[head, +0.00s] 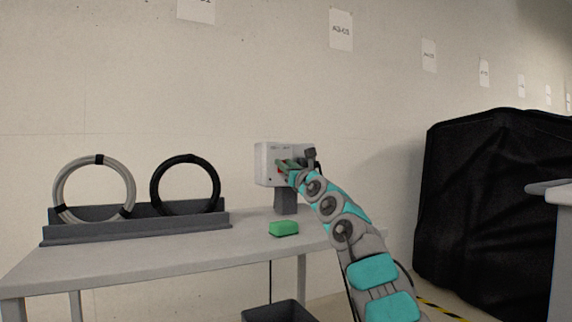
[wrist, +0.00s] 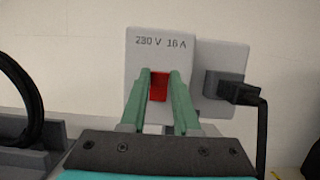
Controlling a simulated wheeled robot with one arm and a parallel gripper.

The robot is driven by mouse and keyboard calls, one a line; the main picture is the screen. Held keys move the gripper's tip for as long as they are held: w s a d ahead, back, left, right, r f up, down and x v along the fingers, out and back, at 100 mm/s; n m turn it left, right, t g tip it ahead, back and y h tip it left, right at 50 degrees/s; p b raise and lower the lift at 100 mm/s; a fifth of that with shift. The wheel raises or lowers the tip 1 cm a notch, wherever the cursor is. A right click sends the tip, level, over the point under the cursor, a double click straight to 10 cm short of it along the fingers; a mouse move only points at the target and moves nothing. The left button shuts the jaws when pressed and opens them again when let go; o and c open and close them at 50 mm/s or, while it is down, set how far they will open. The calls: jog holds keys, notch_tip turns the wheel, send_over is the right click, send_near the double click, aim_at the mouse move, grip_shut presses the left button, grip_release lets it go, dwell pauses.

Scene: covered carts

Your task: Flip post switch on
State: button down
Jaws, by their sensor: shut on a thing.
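The post switch is a light grey box (head: 266,152) on a dark post at the back of the table. In the wrist view the box (wrist: 147,52) reads "230 V 16 A". A red rocker (wrist: 159,87) sits on its front face. My gripper (wrist: 160,76) has its two green fingers on either side of the red rocker, shut on it. In the head view my gripper (head: 284,166) reaches the front of the box from the right. The fingers cover the rocker's sides, and I cannot tell which way it is tipped.
A black plug with a cable (wrist: 236,92) is on the box's right side. A green block (head: 283,229) lies on the grey table (head: 150,262). Two cable rings (head: 64,186) (head: 160,186) stand in a dark rack at left. A black-covered cart (head: 490,200) stands at right.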

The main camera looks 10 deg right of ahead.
jog(key=shift+g, duration=0.3)
jog(key=c, duration=0.6)
grip_release()
jog(key=shift+c, duration=0.2)
jog(key=shift+s, duration=0.1)
jog(key=b+v, duration=0.5)
jog(key=v, duration=0.2)
jog(key=shift+s+b, duration=0.3)
jog(key=shift+d, duration=0.1)
jog(key=shift+c, duration=0.2)
